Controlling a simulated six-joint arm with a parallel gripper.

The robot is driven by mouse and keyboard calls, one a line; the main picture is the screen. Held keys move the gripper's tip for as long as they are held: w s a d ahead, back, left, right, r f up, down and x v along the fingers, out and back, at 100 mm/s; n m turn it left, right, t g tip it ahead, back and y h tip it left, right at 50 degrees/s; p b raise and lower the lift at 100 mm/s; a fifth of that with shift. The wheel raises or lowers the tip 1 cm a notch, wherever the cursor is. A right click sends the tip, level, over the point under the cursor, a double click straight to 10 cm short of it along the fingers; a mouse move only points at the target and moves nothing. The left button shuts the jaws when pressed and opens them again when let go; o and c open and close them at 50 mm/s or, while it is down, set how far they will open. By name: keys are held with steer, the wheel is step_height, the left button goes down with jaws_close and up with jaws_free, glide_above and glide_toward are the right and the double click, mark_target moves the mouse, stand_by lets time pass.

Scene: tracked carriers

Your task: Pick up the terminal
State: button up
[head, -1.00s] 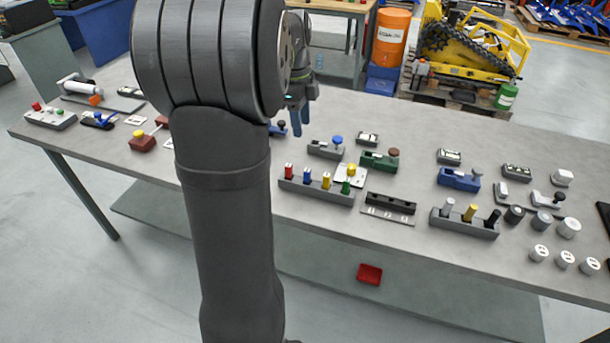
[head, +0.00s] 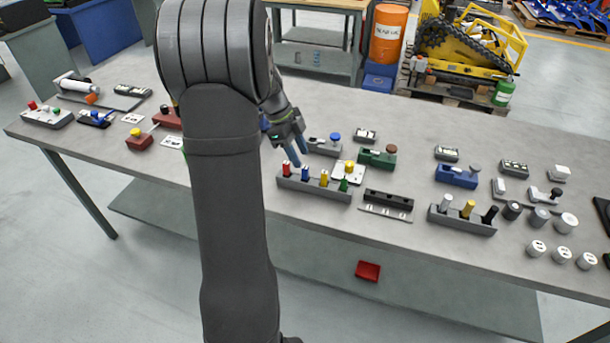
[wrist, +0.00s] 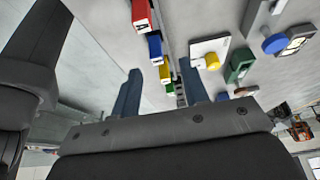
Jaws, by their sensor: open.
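Coloured upright blocks, which look like terminals, stand in a row in a grey holder (head: 313,192): a red one (head: 287,168), a blue one (head: 305,174), a yellow one (head: 325,179) and a green one (head: 344,186). The frames do not show which is the task's terminal. My gripper (head: 297,158) is open and empty, just above and behind the red and blue blocks. In the wrist view the red block (wrist: 141,15), marked "A", and the blue block (wrist: 155,47) line up beyond the gap between my fingers (wrist: 160,90).
A white plate with a yellow knob (head: 349,167), a green fixture (head: 376,158) and a grey fixture with a blue knob (head: 323,148) stand close behind the holder. A dark slotted bar (head: 388,201) lies to its right. A second holder (head: 461,223) with cylinders stands further right.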

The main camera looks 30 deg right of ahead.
mark_target(304, 167)
steer(key=shift+a+x, duration=0.15)
steer(key=shift+x, duration=1.35)
steer(key=shift+a+x, duration=0.1)
steer(key=shift+x, duration=1.4)
steer(key=shift+s, duration=0.1)
jaws_close()
